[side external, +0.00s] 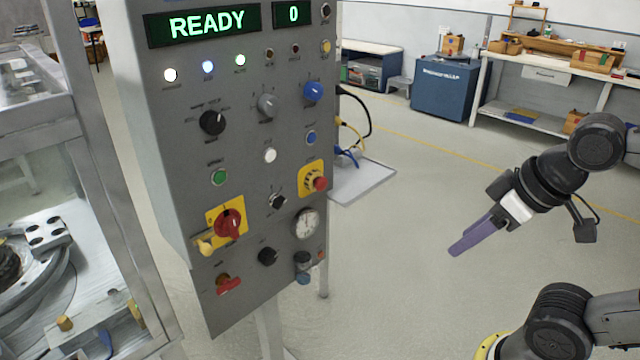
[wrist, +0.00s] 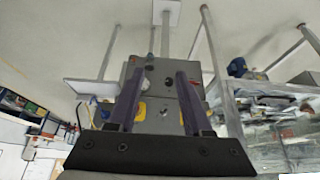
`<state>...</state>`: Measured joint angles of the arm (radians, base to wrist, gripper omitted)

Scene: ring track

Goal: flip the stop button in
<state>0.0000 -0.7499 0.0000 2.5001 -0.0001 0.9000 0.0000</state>
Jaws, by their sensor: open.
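The grey control panel (side external: 180,130) stands left of centre in the side external view. A red mushroom-shaped button (side external: 320,183) sits on a yellow plate (side external: 307,181) at the panel's right side; it looks like the stop button, and its label is unreadable. My gripper (side external: 455,249) has purple fingers, is well right of the panel and touches nothing. In the wrist view my gripper (wrist: 159,74) is open and empty, with the panel (wrist: 157,72) beyond and between its fingers. The stop button cannot be made out there.
A red rotary switch (side external: 229,222) on another yellow plate, a red lever (side external: 229,285), knobs and a gauge (side external: 307,224) share the panel. Its display (side external: 205,23) reads READY. A metal frame (side external: 110,180) stands left. Open floor lies between panel and gripper.

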